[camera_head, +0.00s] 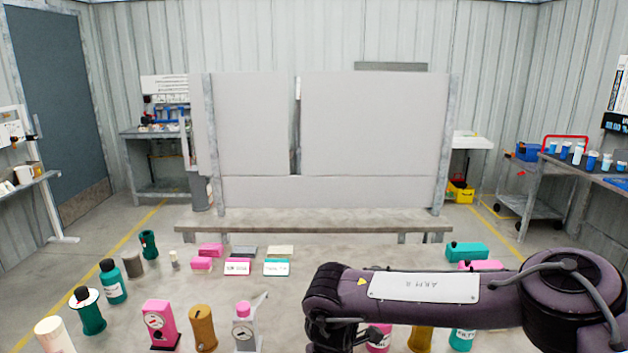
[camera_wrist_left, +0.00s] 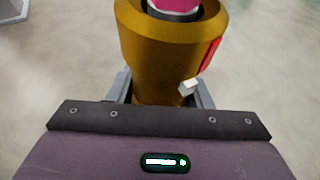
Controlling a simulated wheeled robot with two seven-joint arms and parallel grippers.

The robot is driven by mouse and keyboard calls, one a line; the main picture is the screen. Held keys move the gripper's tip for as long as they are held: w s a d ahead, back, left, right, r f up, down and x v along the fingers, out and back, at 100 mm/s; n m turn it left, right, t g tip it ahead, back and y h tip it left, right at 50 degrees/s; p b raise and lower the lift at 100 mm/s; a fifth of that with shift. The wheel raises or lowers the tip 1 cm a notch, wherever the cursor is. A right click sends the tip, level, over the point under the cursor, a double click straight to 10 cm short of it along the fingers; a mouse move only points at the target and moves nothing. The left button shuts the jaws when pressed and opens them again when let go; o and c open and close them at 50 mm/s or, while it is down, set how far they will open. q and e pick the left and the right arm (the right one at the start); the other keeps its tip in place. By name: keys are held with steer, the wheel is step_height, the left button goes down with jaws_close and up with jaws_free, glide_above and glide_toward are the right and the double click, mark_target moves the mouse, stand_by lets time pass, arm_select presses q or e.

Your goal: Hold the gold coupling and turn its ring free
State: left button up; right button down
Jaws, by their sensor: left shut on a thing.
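In the left wrist view a gold coupling (camera_wrist_left: 165,50) shows large and close. It has a wide upper ring, a pink part (camera_wrist_left: 175,8) inside its top, a red strip (camera_wrist_left: 211,54) and a small white tab (camera_wrist_left: 188,87) on its side. My left gripper (camera_wrist_left: 162,92) is shut on its narrower lower body, one grey finger on each side. In the head view one gold piece (camera_head: 203,328) stands at the front left, and another (camera_head: 420,338) shows partly behind my right arm. I cannot tell which one is held. My right gripper is not in view.
A pink gauge unit (camera_head: 162,325), a grey pump-like unit (camera_head: 244,327) and green bottles (camera_head: 113,282) crowd the table's left front. Pink, grey and white blocks (camera_head: 237,267) lie mid-table. A grey panel (camera_head: 330,125) stands behind. My right arm covers the table's right front.

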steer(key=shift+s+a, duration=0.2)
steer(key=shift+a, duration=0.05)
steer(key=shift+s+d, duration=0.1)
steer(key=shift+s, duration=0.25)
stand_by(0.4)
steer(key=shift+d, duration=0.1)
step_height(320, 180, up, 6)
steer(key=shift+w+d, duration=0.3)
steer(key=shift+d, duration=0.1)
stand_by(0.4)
arm_select(q)
steer(key=o, duration=1.3)
